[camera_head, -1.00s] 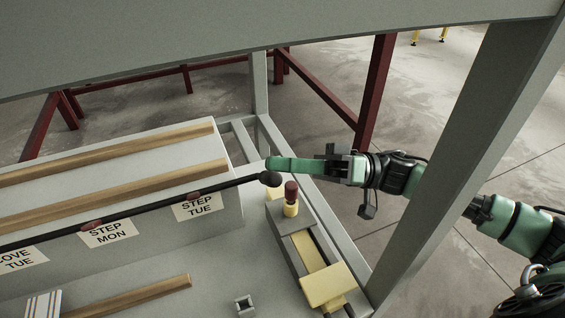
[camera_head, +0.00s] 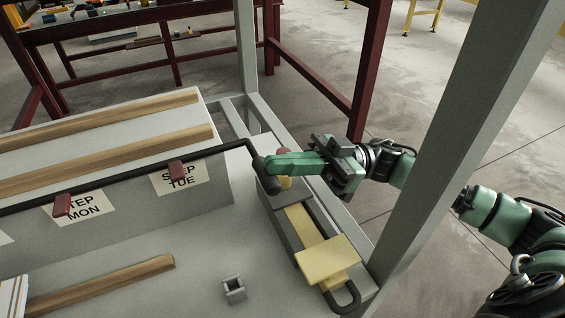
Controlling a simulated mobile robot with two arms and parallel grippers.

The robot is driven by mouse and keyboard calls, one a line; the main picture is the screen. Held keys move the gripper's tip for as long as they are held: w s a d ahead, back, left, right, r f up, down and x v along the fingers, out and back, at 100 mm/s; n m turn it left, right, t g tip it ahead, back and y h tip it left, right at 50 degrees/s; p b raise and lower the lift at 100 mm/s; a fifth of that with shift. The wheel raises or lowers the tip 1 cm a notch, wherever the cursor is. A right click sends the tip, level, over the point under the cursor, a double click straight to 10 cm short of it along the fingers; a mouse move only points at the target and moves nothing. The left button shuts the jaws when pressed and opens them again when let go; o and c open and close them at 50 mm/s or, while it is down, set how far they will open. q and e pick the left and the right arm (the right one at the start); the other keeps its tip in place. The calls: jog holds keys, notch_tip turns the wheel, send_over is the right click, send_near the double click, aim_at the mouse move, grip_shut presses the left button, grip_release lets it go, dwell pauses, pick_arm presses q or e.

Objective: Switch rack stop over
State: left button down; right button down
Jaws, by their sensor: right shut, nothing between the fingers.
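The rack stop is a long black rod (camera_head: 130,172) running along the top front edge of a grey stepped block. It carries dark red tabs, one over the STEP TUE label (camera_head: 177,171) and one over the STEP MON label (camera_head: 62,205). Its right end bends into a crank with a black grip (camera_head: 266,178) hanging down and toward me. My right gripper (camera_head: 269,165) has its green fingers shut, with the tips right at this grip; I cannot tell whether they touch it. The fingers partly hide a yellow post with a dark red top. My left gripper is not in view.
A grey fixture with a yellow plate (camera_head: 327,257) stands just in front of the right gripper. Wooden strips (camera_head: 105,157) lie on the block. A small square socket (camera_head: 233,289) sits on the grey table. A grey upright post (camera_head: 448,140) stands in front of my right arm.

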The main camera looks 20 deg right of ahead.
jog(key=shift+f, duration=0.1)
dwell(0.5)
notch_tip(320, 180, up, 5)
jog(key=p, duration=0.5)
jog(key=f+b+v, duration=0.1)
jog(key=b+v, duration=0.3)
jog(key=v, duration=0.6)
jog(key=shift+n+b, duration=0.3)
jog(key=shift+b, duration=0.05)
jog(key=shift+d, duration=0.1)
